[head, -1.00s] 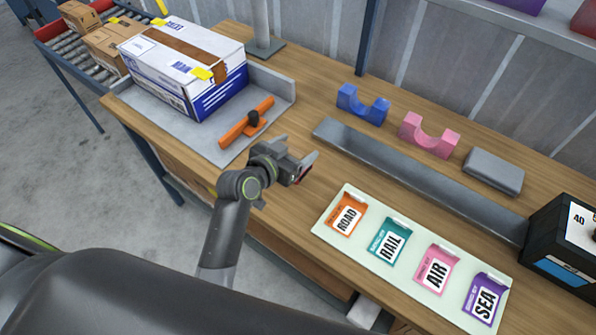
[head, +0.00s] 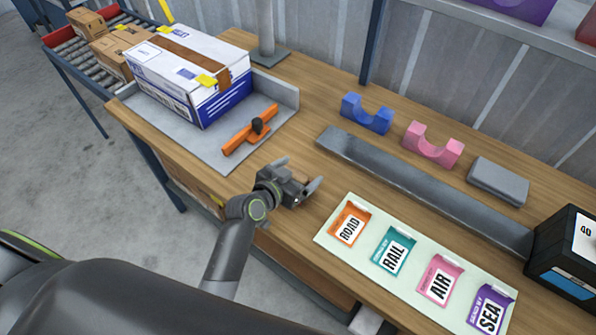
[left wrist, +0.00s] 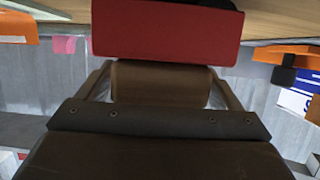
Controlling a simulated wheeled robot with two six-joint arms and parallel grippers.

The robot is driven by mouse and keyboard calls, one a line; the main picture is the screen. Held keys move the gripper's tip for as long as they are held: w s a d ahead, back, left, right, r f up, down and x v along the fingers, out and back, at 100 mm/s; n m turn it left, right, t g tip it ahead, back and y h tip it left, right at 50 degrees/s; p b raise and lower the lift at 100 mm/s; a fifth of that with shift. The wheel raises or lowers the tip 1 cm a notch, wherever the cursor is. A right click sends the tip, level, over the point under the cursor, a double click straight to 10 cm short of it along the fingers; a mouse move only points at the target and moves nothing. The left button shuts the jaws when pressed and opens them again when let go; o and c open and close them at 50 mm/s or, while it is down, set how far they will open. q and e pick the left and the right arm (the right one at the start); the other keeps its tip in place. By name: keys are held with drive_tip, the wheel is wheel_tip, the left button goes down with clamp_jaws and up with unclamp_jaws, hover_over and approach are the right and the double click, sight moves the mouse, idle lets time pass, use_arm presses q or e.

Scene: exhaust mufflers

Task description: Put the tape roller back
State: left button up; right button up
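My left gripper (head: 297,175) is over the front of the wooden bench, between the orange bar and the label board. In the left wrist view, a red body with a brown roll, which looks like the tape roller (left wrist: 166,32), sits between the two fingers. The fingers flank the brown roll (left wrist: 160,83) and appear shut on it. In the head view the roller is mostly hidden by the gripper. A blue cradle (head: 366,114) and a pink cradle (head: 433,145) stand empty at the back of the bench. My right gripper is not in view.
A taped white and blue box (head: 190,75) lies on a grey tray (head: 205,148) with an orange bar (head: 250,130) bearing a black knob. A grey channel (head: 420,190), a grey block (head: 497,181), a label board (head: 322,237) and a black device (head: 570,250) fill the right side.

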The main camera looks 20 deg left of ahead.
use_arm(q)
drive_tip(key=shift+o, duration=0.4)
drive_tip(key=shift+r, duration=0.1)
drive_tip(key=shift+r, duration=0.15)
drive_tip(key=shift+s+a, duration=0.1)
drive_tip(key=shift+s, duration=0.2)
drive_tip(key=b+v, duration=0.1)
drive_tip(key=v, duration=1)
drive_tip(key=shift+s+a, duration=0.1)
drive_tip(key=shift+s, duration=0.1)
